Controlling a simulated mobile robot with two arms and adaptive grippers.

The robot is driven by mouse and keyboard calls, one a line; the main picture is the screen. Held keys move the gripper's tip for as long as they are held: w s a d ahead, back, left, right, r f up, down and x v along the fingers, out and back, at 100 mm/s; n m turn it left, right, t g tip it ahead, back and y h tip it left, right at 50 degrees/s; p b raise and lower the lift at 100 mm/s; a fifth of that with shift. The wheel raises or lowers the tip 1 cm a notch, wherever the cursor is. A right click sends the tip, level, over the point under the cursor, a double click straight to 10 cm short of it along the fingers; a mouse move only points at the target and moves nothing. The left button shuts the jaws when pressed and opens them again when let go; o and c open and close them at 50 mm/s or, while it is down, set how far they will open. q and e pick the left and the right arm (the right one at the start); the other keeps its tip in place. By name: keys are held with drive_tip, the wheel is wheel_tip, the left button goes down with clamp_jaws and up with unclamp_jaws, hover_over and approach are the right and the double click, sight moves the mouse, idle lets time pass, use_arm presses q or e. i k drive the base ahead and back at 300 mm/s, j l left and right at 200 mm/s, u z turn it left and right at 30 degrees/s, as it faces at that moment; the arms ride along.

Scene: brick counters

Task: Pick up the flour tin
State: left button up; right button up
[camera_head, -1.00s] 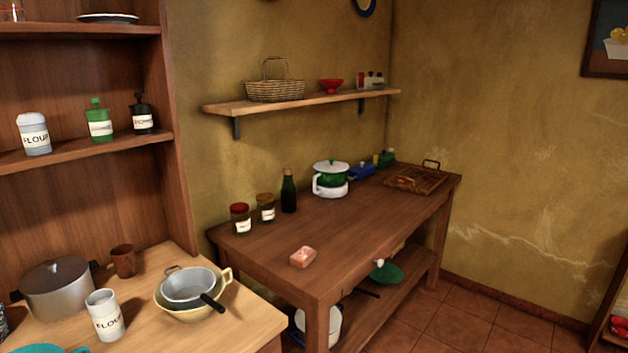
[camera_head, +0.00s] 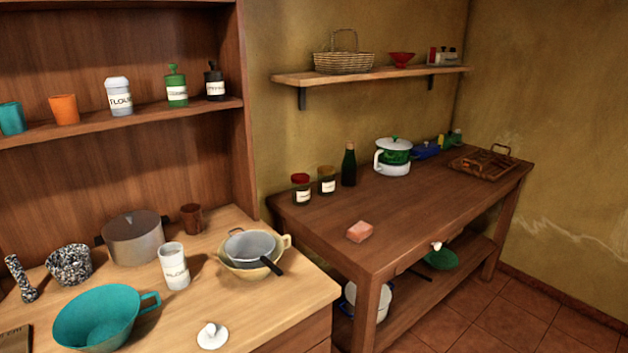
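A white tin labelled FLOUR (camera_head: 119,97) stands upright on the hutch shelf, with its lid on, left of a green tin. A second white tin (camera_head: 174,266) with a partly readable label stands on the light wooden counter below; it looks open at the top. A white round lid with a knob (camera_head: 212,335) lies on the counter near its front edge. Neither of my grippers shows in this view.
Around the counter tin are a grey pot (camera_head: 134,240), a teal pan (camera_head: 97,318) and nested bowls (camera_head: 251,251). A dark table (camera_head: 420,220) adjoins at right.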

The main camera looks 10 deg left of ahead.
sight(171, 256)
drive_tip(key=j+u, duration=0.15)
drive_tip(key=u, duration=1)
